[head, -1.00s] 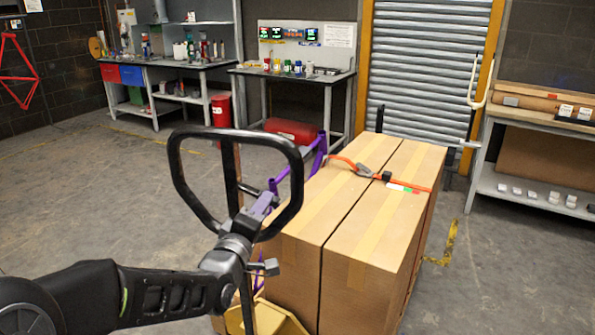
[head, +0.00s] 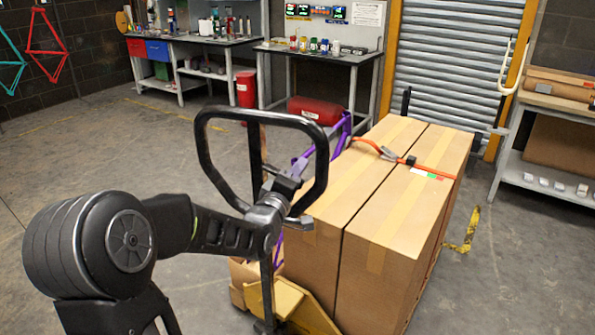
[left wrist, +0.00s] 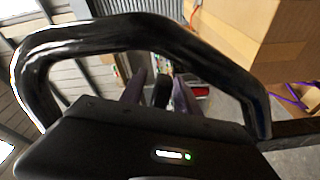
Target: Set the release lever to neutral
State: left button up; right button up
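A pallet jack's black handle loop (head: 203,150) stands upright in front of the boxes. It also crosses the left wrist view (left wrist: 150,32). My left gripper (head: 288,183) is inside the loop's lower right part in the head view. In the left wrist view its two purple-grey fingers (left wrist: 160,92) stand apart. A dark piece (left wrist: 161,88), possibly the release lever, shows between them; gaps appear beside it. A small black tab (head: 300,221) shows by my wrist; I cannot tell whether it is the lever. The lever's setting is not readable. My right gripper is out of view.
Two tall cardboard boxes (head: 385,190), with an orange strap (head: 405,161) across them, sit on the yellow pallet jack (head: 310,312). Workbenches (head: 322,52) and a roller shutter (head: 445,70) line the back. Open floor lies left.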

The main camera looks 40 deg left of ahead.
pick_arm(q)
jog(key=shift+w, duration=0.2)
jog(key=shift+c, duration=0.4)
grip_shut()
dwell(0.9)
